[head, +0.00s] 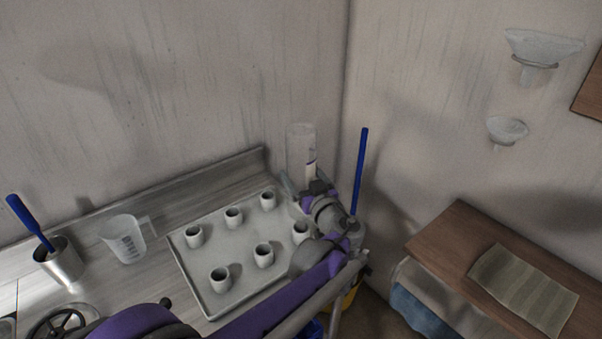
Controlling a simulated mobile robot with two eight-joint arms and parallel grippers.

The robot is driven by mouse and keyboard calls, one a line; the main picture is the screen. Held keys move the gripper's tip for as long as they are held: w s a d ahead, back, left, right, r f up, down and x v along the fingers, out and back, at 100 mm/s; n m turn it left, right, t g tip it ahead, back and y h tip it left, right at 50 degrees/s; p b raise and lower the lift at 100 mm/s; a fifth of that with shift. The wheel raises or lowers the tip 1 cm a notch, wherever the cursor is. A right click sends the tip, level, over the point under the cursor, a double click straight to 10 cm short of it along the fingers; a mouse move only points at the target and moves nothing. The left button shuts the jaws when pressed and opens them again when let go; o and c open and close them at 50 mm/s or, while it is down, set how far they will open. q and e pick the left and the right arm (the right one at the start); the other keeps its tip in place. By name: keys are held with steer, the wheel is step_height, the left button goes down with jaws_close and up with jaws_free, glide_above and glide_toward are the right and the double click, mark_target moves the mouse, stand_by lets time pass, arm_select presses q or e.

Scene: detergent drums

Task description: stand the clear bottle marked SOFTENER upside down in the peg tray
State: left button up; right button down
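A tall clear bottle (301,146) with a dark mark on its side is at the back right corner of the counter, by the tray's far right end. It looks vertical; its lower part is partly hidden by my gripper, and I cannot read its lettering or tell which end is up. My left gripper (303,187) is at the bottle's lower half, with a finger along its left side; whether it is closed on it is unclear. The peg tray (204,297) carries several short hollow pegs, and no bottle shows on the visible ones. My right gripper is not in view.
A clear measuring jug (122,240) and a metal cup (60,262) with a blue-handled tool stand left of the tray. A blue stick (360,170) rises right of the bottle. A wooden shelf (455,238) with a cloth (523,290) is at right. My arm crosses the tray's front right.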

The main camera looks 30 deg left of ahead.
arm_select(q)
steer(key=shift+f+b, duration=1.05)
steer(key=shift+f, duration=1.05)
steer(key=o, duration=1)
